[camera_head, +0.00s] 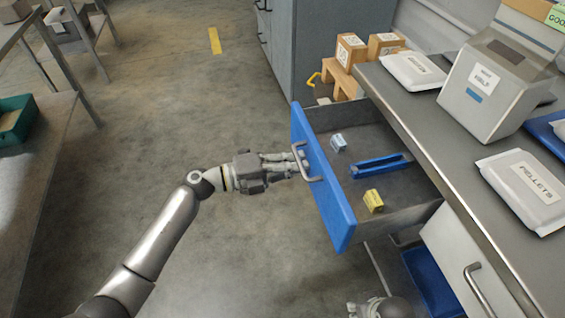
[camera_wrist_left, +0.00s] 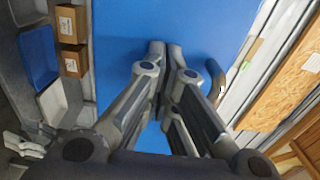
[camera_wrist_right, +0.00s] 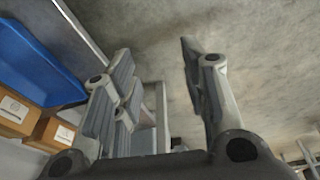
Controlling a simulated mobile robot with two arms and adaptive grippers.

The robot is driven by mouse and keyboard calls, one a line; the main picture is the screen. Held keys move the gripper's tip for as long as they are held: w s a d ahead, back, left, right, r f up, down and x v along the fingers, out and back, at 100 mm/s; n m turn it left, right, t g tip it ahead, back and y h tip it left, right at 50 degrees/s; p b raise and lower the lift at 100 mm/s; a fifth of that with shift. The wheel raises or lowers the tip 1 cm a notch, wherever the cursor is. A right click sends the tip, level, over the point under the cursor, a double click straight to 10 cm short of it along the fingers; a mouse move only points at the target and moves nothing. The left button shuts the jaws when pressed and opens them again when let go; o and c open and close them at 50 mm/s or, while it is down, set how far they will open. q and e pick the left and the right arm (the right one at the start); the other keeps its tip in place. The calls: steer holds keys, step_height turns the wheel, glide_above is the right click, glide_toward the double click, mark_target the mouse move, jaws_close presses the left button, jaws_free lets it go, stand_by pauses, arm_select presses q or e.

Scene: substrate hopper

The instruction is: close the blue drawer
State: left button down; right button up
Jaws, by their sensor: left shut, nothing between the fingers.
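The blue drawer (camera_head: 324,185) is pulled out from the workbench, its blue front facing left with a metal handle (camera_head: 315,176). Inside lie a yellow box (camera_head: 373,201), a blue tray-like piece (camera_head: 380,167) and a small pale box (camera_head: 338,143). My left gripper (camera_head: 296,158) is shut and empty at the drawer front, beside the handle. In the left wrist view its fingertips (camera_wrist_left: 173,48) are together in front of the blue panel (camera_wrist_left: 220,25), with the handle (camera_wrist_left: 216,82) to their right. My right gripper (camera_wrist_right: 158,58) is open and empty, low beside the bench; it is partly cut off in the head view (camera_head: 370,308).
The bench top (camera_head: 440,130) carries white pellet packages (camera_head: 528,190) and a grey bin (camera_head: 490,90). Below the blue drawer is another blue container (camera_head: 430,280), with a white drawer (camera_head: 470,260) beside it. A grey cabinet (camera_head: 310,45) stands behind. Floor left of the drawer is clear.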

arm_select(q)
glide_toward(365, 159)
steer(key=r, duration=0.2)
steer(key=d+r, duration=0.1)
steer(key=r, duration=0.1)
steer(key=shift+w+d+r, duration=0.1)
steer(key=shift+w+r, duration=0.05)
steer(key=shift+r, duration=0.25)
steer(key=b+x, duration=0.1)
steer(key=x, duration=0.7)
steer(key=shift+w+d+f+b, duration=0.1)
steer(key=shift+d+f+b, duration=0.05)
steer(key=shift+d+b, duration=0.25)
steer(key=shift+w+d, duration=0.15)
steer(key=shift+d, duration=0.25)
steer(key=shift+r, duration=0.2)
arm_select(e)
steer(key=w+v, duration=0.1)
steer(key=v, duration=0.5)
steer(key=shift+w+r, duration=0.3)
arm_select(q)
steer(key=shift+r, duration=0.1)
